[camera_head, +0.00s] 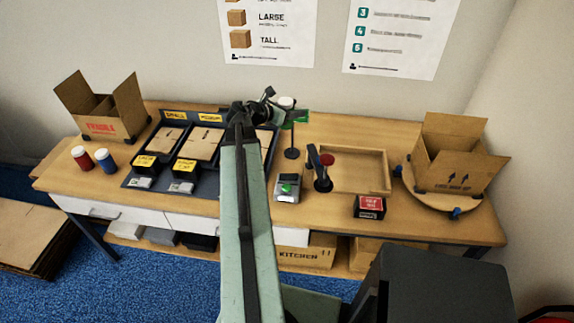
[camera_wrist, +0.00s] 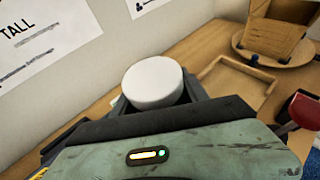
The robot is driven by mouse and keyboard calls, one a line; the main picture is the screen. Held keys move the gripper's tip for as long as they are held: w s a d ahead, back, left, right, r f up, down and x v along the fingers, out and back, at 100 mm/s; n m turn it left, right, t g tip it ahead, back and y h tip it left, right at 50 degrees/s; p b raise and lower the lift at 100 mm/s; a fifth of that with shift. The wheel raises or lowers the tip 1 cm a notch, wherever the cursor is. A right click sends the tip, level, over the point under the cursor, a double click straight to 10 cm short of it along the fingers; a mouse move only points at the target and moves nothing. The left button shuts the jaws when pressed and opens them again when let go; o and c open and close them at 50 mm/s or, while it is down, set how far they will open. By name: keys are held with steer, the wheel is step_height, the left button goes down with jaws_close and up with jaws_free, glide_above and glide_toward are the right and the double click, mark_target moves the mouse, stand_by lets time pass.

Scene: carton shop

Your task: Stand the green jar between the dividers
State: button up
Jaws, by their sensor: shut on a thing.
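My gripper (camera_head: 268,106) is raised over the back middle of the table, mostly hidden behind my arm. It is shut on the green jar (camera_head: 300,115), whose white lid (camera_head: 286,102) shows beside the jaws. In the wrist view the round white lid (camera_wrist: 153,82) faces the camera between the dark jaws; the jar's body is hidden beneath it. An open carton (camera_head: 100,128) marked in red stands at the table's back left, with upright cardboard inside that may be dividers. Another open carton (camera_head: 455,170) stands on a round turntable (camera_head: 428,187) at the right.
Red and blue jars (camera_head: 82,158) stand at the left front. A dark rack (camera_head: 128,182) holds flat cartons. A thin black stand (camera_head: 292,140), a red-topped tool (camera_head: 325,175), an empty wooden tray (camera_head: 375,185) and a red-labelled box (camera_head: 370,206) occupy the middle and right.

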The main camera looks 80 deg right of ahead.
step_height(320, 180, down, 23)
steer(key=b, duration=2)
steer(key=shift+r+b, duration=0.15)
steer(key=shift+b, duration=0.25)
steer(key=shift+r, duration=0.2)
steer(key=shift+f, duration=0.15)
steer(key=o, duration=1.6)
steer(key=shift+c, duration=0.2)
